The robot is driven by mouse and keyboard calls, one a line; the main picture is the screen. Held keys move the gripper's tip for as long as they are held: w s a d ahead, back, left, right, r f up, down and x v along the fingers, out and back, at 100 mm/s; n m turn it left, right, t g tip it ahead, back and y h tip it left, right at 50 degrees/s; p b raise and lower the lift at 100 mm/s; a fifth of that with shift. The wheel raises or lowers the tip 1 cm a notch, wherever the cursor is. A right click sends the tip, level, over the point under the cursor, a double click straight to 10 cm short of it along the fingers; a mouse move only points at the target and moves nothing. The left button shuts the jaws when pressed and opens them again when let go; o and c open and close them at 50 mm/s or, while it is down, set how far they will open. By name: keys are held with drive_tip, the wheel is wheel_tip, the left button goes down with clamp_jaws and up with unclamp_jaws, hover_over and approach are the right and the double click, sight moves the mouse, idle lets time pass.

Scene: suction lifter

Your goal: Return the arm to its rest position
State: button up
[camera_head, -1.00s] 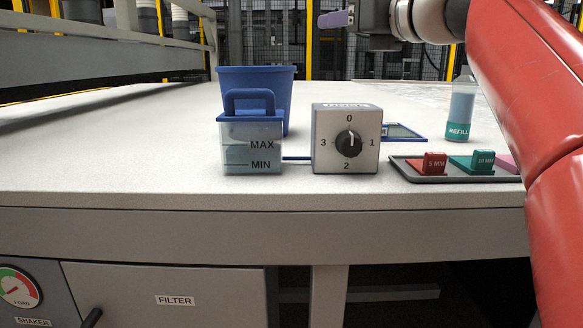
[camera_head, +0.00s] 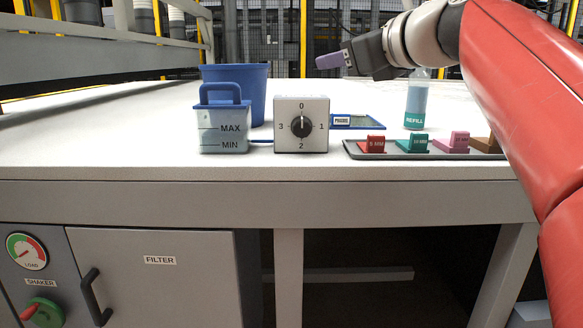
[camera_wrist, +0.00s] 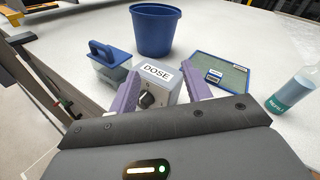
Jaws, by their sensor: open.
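My red arm comes in from the right in the head view. My gripper (camera_head: 330,60) hangs above the far part of the table, its purple finger pointing left. In the wrist view its two purple fingers (camera_wrist: 160,95) stand apart with nothing held between them. The grey DOSE box (camera_wrist: 152,84) shows beyond the gap between them. In the head view this dose box (camera_head: 301,140) has a black knob pointing to 0. My gripper touches nothing that I can see.
A clear container with a blue handle (camera_head: 222,130) stands left of the box, before a blue bucket (camera_head: 250,90). On the right are a tray (camera_head: 360,151) with coloured blocks, a REFILL bottle (camera_head: 416,98) and a blue-framed panel (camera_head: 370,121). A FILTER cabinet (camera_head: 160,290) is below.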

drive_tip(key=s+d+f+n+g+h, duration=0.2)
drive_tip(key=s+f+n, duration=0.6)
drive_tip(key=f, duration=0.6)
drive_tip(key=s+d+f+n+g+h, duration=0.2)
drive_tip(key=s+f+n, duration=0.6)
drive_tip(key=f, duration=0.6)
drive_tip(key=s+d+f+n+g+h, duration=0.3)
drive_tip(key=s+f+n, duration=0.4)
drive_tip(key=f, duration=0.8)
drive_tip(key=n+g+h, duration=0.1)
drive_tip(key=n, duration=0.2)
drive_tip(key=shift+s+h, duration=0.3)
drive_tip(key=shift+s, duration=0.1)
